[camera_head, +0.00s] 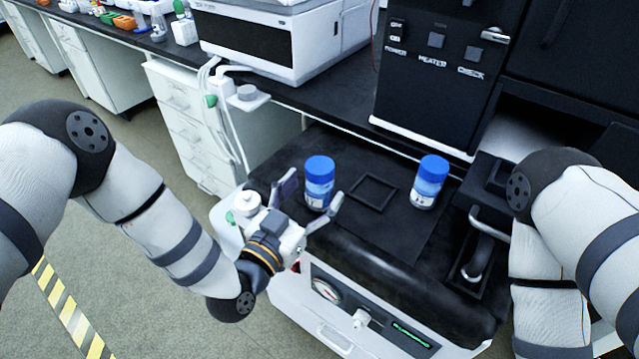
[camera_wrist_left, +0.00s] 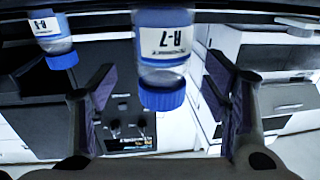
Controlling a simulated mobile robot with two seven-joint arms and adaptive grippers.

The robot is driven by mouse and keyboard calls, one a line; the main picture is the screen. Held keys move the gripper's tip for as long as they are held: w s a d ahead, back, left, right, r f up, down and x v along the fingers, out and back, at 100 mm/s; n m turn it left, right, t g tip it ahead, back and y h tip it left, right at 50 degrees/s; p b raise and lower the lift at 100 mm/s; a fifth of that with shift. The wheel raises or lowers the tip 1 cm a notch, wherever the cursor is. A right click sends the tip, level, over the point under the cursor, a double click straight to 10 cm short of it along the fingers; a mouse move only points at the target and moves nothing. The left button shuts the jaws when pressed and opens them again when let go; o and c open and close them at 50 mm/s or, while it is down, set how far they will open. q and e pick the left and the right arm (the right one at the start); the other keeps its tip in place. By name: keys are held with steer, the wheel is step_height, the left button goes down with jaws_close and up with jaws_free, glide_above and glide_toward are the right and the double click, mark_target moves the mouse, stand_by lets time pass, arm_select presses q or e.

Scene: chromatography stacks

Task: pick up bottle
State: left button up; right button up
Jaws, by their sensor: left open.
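A clear bottle with a blue cap and white label (camera_head: 318,187) stands upright on the black bench top, left of a square outline. My left gripper (camera_head: 311,205) is open, with its two fingers at either side of this bottle's near side. In the left wrist view, which is upside down, the bottle labelled R-7 (camera_wrist_left: 161,55) shows between the spread fingers (camera_wrist_left: 165,100). I cannot tell whether a finger touches it. A second blue-capped bottle (camera_head: 429,182) stands to the right; a bottle (camera_wrist_left: 50,38) also shows at the wrist view's upper left. My right gripper is out of view.
An empty square frame (camera_head: 373,193) lies between the two bottles. A black instrument with switches (camera_head: 440,70) rises behind. A metal handle (camera_head: 483,245) is at the right. A panel with a gauge (camera_head: 327,290) fronts the bench. A white instrument (camera_head: 285,40) stands at the back.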

mark_target(312, 191)
arm_select(q)
steer(key=x, duration=0.3)
steer(key=shift+w, duration=0.25)
steer(key=c, duration=1.4)
